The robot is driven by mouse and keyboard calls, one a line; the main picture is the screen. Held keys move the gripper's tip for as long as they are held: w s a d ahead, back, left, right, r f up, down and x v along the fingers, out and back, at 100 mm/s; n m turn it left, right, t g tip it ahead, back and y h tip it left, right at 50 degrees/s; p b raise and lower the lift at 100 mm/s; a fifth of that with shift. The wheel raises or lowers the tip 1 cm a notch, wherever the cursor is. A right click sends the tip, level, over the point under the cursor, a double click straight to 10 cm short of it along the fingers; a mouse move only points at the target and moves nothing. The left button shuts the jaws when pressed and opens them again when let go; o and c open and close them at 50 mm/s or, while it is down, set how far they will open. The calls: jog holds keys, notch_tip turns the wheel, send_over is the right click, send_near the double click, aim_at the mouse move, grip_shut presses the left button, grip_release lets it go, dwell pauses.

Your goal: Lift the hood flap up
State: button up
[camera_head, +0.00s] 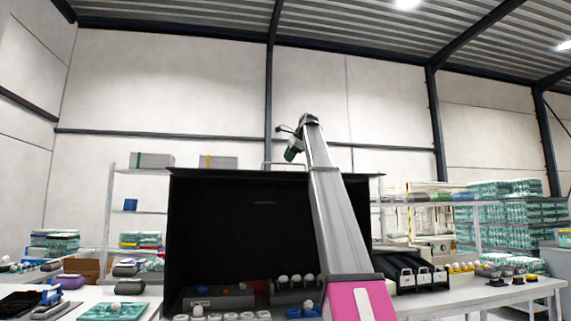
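The black hood (215,215) stands on the table in the middle of the camera_head view, with its dark inside facing me. A thin dark edge (225,172) runs along its top; I cannot tell whether this is the flap seen edge-on. A pale bar like a handle (270,163) shows just above that edge, left of my arm. My arm rises in front of the hood and hides part of its right side. My gripper (291,148) is small in view, above the top edge near the bar. Contact and finger opening cannot be made out.
White eggs (283,279) sit in holders inside and in front of the hood. Black racks (408,278) stand to the right. A teal tray (112,312) lies at the front left. Shelves with stacked teal egg packs (505,210) stand behind.

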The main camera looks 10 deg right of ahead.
jog(key=v, duration=0.6)
jog(key=shift+r, duration=0.25)
jog(key=shift+s+d, duration=0.1)
